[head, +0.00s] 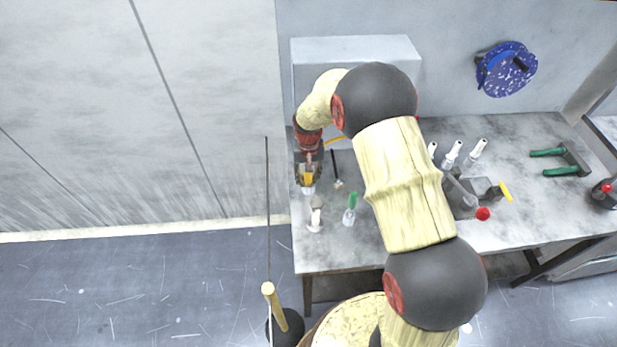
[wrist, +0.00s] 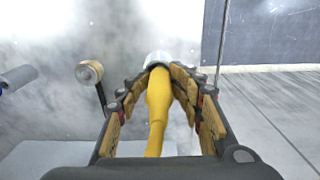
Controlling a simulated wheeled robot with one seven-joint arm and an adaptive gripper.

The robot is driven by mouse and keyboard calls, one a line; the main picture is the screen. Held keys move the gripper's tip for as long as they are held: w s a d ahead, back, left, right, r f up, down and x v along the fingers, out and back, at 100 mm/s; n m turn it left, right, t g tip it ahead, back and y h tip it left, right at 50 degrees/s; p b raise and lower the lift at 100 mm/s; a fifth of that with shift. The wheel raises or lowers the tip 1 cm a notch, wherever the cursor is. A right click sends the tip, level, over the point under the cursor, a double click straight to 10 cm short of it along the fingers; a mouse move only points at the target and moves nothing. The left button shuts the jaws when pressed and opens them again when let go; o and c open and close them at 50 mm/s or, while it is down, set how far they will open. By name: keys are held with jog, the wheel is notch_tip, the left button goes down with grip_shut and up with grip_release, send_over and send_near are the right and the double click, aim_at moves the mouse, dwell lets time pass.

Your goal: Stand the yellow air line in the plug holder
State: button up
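The yellow air line (wrist: 158,105) runs up the middle of the wrist view between my two fingers and ends in a silver metal plug (wrist: 157,60). My gripper (wrist: 166,75) is closed in around it just behind the plug, with a finger pad against each side. In the head view, my gripper (head: 308,180) points down over the left end of the table, with yellow and a pale tip showing at its fingers. I cannot clearly identify the plug holder.
A black stem with a round end (wrist: 89,71) is left of my fingers; it also shows in the head view (head: 338,183). A green-topped item (head: 350,210) and a white item (head: 315,220) are nearer the table's front edge. A grey box (head: 355,50) stands behind.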

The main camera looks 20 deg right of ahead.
jog(key=shift+o, duration=0.5)
jog(key=shift+s+f, duration=0.3)
jog(key=shift+f, duration=0.45)
jog(key=shift+d+r, duration=0.1)
jog(key=shift+r, duration=0.1)
jog(key=r, duration=0.4)
jog(key=r+p, duration=0.1)
jog(key=r, duration=0.8)
jog(key=shift+w+r, duration=0.1)
jog(key=shift+w, duration=0.2)
jog(key=s+r+n+t, duration=0.1)
jog(key=s+r, duration=0.5)
jog(key=r, duration=0.3)
jog(key=s+r+t, duration=0.1)
jog(key=s+r, duration=0.5)
jog(key=r, duration=0.3)
jog(key=s+r+n+t, duration=0.1)
jog(key=s+r+t, duration=0.2)
jog(key=s, duration=1.5)
jog(key=shift+w+v, duration=0.25)
jog(key=shift+v, duration=0.85)
